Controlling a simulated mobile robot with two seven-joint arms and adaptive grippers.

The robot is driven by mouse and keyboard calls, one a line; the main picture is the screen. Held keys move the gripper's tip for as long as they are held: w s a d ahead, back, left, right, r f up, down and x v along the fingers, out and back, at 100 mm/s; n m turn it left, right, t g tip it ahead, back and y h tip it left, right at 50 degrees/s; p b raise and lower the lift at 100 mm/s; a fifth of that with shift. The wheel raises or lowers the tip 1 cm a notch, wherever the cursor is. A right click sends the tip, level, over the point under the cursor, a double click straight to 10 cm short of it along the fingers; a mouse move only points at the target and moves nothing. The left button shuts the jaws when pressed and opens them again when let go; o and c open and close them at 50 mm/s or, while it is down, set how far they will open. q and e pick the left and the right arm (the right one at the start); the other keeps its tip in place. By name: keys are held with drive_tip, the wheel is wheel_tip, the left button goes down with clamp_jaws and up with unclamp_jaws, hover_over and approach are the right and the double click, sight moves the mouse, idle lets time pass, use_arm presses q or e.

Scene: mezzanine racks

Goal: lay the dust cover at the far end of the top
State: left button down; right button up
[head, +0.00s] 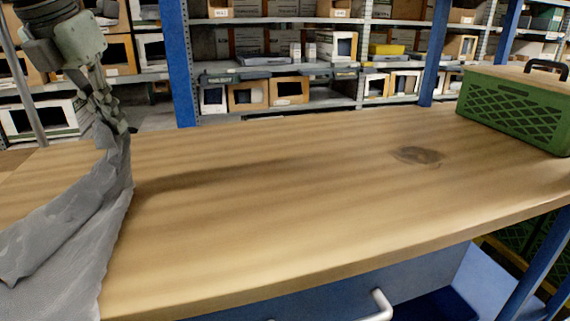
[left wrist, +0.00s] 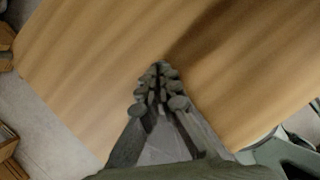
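The dust cover (head: 70,225) is a grey cloth at the left of the head view. It rises to a peak at my left gripper (head: 118,125) and falls in folds over the left front part of the wooden top (head: 290,210). My left gripper is shut on its upper edge, just above the top. In the left wrist view the fingertips (left wrist: 160,72) are close together, with a patch of grey between the fingers; the wooden top (left wrist: 100,70) lies beyond them. The cover's lower part is cut off by the picture edge. My right gripper is not in view.
A green crate (head: 515,112) with a black handle stands at the right end of the top. A dark stain (head: 417,155) marks the wood. The middle is clear. Blue posts (head: 178,65) rise behind the top, with racks of boxes beyond. A pale handle (head: 380,305) is below the front edge.

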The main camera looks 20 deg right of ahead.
use_arm(q)
drive_tip(key=shift+f, duration=0.8)
drive_tip(key=c, duration=2.2)
unclamp_jaws()
drive_tip(key=o, duration=1.1)
drive_tip(key=shift+o, duration=0.2)
drive_tip(key=v, duration=1.2)
drive_tip(key=shift+a, duration=0.1)
